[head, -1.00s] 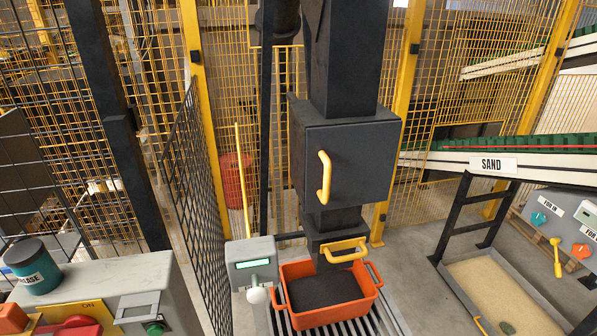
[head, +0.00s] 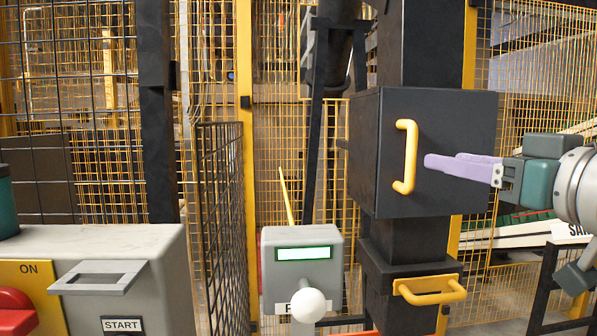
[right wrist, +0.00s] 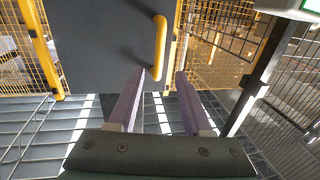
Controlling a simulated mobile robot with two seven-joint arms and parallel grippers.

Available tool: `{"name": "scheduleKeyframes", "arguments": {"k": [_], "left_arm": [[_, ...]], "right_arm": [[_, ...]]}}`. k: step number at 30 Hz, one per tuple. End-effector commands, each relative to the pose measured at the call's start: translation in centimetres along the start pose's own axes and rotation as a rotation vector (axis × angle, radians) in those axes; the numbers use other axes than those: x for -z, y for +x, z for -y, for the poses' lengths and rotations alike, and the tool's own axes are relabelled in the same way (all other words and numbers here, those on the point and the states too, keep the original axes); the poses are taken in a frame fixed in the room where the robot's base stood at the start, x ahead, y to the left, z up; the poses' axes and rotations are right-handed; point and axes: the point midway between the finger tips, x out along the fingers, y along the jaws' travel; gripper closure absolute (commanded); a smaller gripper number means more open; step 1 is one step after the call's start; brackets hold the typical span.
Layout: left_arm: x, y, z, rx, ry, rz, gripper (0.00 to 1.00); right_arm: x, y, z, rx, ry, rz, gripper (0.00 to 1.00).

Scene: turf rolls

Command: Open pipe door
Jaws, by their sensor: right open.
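The pipe door (head: 450,150) is a dark grey panel on the box in the black vertical pipe, right of centre in the head view, and it looks closed. Its yellow vertical handle (head: 410,157) is on the door's left part. My right gripper (head: 428,161), with lilac fingers, is in front of the door, just right of the handle. In the right wrist view the open fingers (right wrist: 160,75) point toward the handle (right wrist: 160,48), with nothing between them. They look apart from the handle. My left gripper is not in view.
A yellow lower handle (head: 432,291) sticks out below the box. A grey box with a lit screen (head: 303,254) and white knob stands to the left. The grey START console (head: 120,250) is at the lower left. Yellow mesh fencing (head: 215,60) stands behind.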

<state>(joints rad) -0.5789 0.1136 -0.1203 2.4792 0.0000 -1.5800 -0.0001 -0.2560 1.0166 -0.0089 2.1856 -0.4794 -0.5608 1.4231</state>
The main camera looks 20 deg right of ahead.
Motion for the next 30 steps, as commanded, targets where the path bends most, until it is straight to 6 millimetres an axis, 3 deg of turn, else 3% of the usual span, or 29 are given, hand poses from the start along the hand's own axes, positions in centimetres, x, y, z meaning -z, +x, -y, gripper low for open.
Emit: {"name": "scheduleKeyframes", "arguments": {"k": [21, 30], "left_arm": [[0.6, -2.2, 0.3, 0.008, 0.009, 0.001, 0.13], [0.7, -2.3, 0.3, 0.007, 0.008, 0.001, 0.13]], "right_arm": [[0.2, 8.4, -0.1, -0.005, 0.001, 0.0, 0.51], [0.1, 9.5, 0.0, -0.002, -0.001, 0.003, 0.51]]}}
